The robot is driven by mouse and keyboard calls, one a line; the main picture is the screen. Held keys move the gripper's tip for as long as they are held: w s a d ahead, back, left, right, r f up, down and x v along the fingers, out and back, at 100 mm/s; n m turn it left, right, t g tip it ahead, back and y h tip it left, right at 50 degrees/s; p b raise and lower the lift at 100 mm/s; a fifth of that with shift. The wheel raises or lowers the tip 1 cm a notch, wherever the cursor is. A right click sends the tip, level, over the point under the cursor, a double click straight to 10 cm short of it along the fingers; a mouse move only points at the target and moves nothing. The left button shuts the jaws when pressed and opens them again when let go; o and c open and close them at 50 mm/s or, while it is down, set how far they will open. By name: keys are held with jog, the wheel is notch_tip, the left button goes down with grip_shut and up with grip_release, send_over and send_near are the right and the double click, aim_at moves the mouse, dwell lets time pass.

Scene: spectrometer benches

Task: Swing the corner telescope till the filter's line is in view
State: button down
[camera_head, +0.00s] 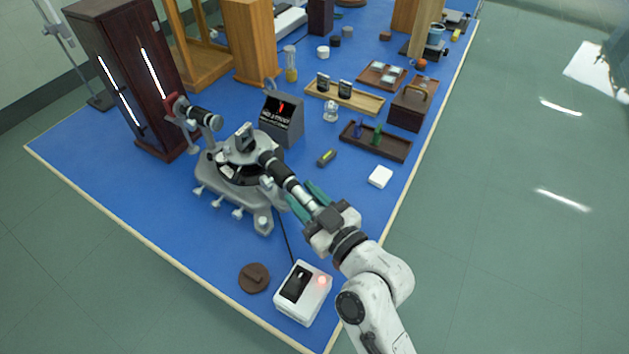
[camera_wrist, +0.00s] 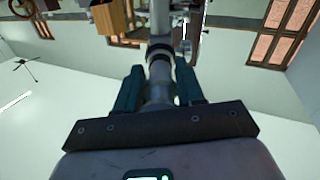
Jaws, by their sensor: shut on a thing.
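The spectrometer (camera_head: 235,175) stands at the near left corner of the blue bench in the head view. Its telescope (camera_head: 283,177), a black and silver tube, points from the round table toward the lower right. My gripper (camera_head: 306,196) is shut on the telescope tube near its outer end. In the wrist view the tube (camera_wrist: 158,75) lies between the two green fingers of my gripper (camera_wrist: 159,88). The collimator (camera_head: 203,118) points at the tall dark lamp cabinet. A small screen (camera_head: 279,115) behind the spectrometer shows a red mark on black; its text is too small to read.
A white box with a red light (camera_head: 303,292) and a brown disc (camera_head: 254,277) sit near the front edge. A dark tray (camera_head: 375,142), a small white block (camera_head: 380,176) and a yellow-marked cylinder (camera_head: 326,157) lie right of the telescope. Open floor lies right of the bench.

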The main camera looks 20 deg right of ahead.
jog(key=shift+s+a+f, duration=0.1)
jog(key=shift+a+f, duration=0.05)
jog(key=shift+a, duration=0.1)
jog(key=c, duration=0.9)
grip_release()
jog(key=shift+d, duration=0.1)
jog(key=b+v, duration=0.4)
jog(key=v, duration=0.6)
jog(key=shift+s, duration=0.4)
